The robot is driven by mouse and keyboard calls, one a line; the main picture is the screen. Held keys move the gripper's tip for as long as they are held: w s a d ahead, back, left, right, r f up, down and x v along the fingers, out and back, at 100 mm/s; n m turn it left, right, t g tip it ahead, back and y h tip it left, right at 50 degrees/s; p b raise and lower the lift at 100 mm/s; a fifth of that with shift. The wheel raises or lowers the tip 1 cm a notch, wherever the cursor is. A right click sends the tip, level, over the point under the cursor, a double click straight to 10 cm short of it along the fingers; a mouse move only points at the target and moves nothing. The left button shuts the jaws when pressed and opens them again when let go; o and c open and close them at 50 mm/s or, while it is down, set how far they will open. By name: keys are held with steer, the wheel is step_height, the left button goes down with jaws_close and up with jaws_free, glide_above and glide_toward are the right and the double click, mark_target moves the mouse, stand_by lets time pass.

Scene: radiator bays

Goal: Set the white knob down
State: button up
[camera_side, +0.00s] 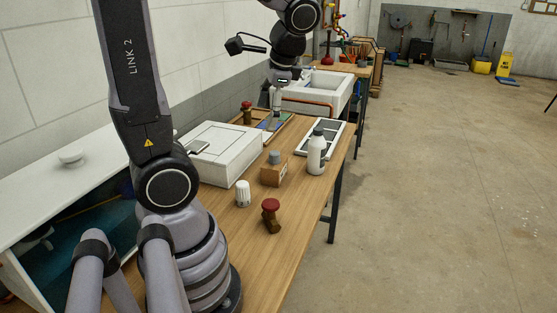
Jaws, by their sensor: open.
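A white ribbed knob (243,193) stands upright on the wooden workbench (268,265), in front of the white box. My gripper (277,109) is farther back, pointing down over a shallow tray (285,124) with blue and green in it. It is well apart from the white knob. The fingers are small in this view, and I see nothing held between them. Whether the fingertips touch the tray's contents I cannot tell.
A white box (222,153), a small wooden block with a grey top (274,172), a white bottle (317,152) and a red-topped brass valve (270,215) stand on the bench. Another red-topped valve (247,112) is near the tray. A framed grille (322,138) lies behind the bottle.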

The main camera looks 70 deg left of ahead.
steer(key=s+d+r+n+t+h, duration=0.1)
steer(key=s+d+r+t+h, duration=0.2)
steer(key=s+d+r+t, duration=0.2)
steer(key=d+t, duration=0.2)
steer(key=d, duration=0.1)
steer(key=shift+s+d+t, duration=0.15)
steer(key=shift+t, duration=0.15)
steer(key=shift+r, duration=0.1)
stand_by(0.7)
